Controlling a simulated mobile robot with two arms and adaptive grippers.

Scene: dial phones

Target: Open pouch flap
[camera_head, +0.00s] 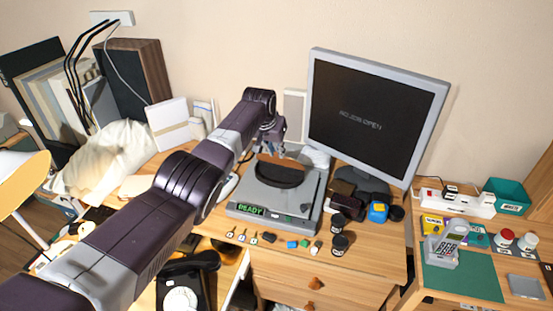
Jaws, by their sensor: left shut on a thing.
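A dark round piece (279,175) lies on the device just in front of the brown piece. I take the brown piece to be the pouch flap, but the pouch's outline is hard to make out at this size. My right gripper is not in view.
A monitor (372,112) reading NO JOB OPEN stands behind and right of the device. Dark and blue small items (377,211) lie right of it. Small keys and coloured blocks (292,243) lie in front. A side table with a green mat (463,277) stands at right.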

